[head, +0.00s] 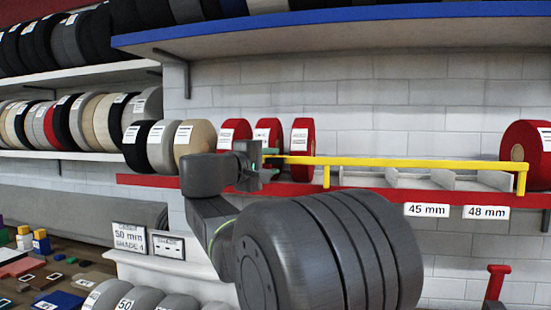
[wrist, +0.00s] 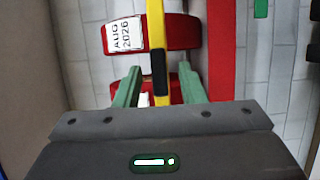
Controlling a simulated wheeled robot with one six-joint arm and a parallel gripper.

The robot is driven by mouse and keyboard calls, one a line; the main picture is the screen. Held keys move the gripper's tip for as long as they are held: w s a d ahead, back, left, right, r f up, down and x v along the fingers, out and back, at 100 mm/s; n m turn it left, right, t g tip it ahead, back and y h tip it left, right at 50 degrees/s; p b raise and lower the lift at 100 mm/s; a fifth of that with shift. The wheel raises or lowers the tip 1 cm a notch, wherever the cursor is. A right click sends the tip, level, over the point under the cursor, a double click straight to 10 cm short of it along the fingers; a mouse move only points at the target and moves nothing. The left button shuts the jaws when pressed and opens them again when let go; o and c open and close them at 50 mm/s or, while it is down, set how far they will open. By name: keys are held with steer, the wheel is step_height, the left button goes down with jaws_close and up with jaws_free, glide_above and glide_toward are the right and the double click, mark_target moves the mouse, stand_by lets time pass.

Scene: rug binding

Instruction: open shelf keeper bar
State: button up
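The yellow keeper bar (head: 400,163) runs across the front of the red-edged shelf (head: 345,190), on short posts. My gripper (head: 272,165) is at the bar's left end. In the wrist view the bar (wrist: 157,30) comes down between the two green fingers of my gripper (wrist: 158,82). A black piece (wrist: 160,73), perhaps a handle, sits on the bar between the fingertips. The fingers are apart, with gaps to either side of the bar. Red rolls (wrist: 175,32) lie behind the bar. The bar's left end is partly hidden by my gripper in the head view.
Red rolls (head: 302,137) stand on the shelf behind the bar's left end, and another red roll (head: 522,150) stands at the right. Empty divided slots lie between. A blue-edged shelf (head: 330,20) hangs above. A red upright handle (head: 496,283) shows lower right.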

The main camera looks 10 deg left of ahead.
steer(key=shift+x, duration=1.15)
jaws_close()
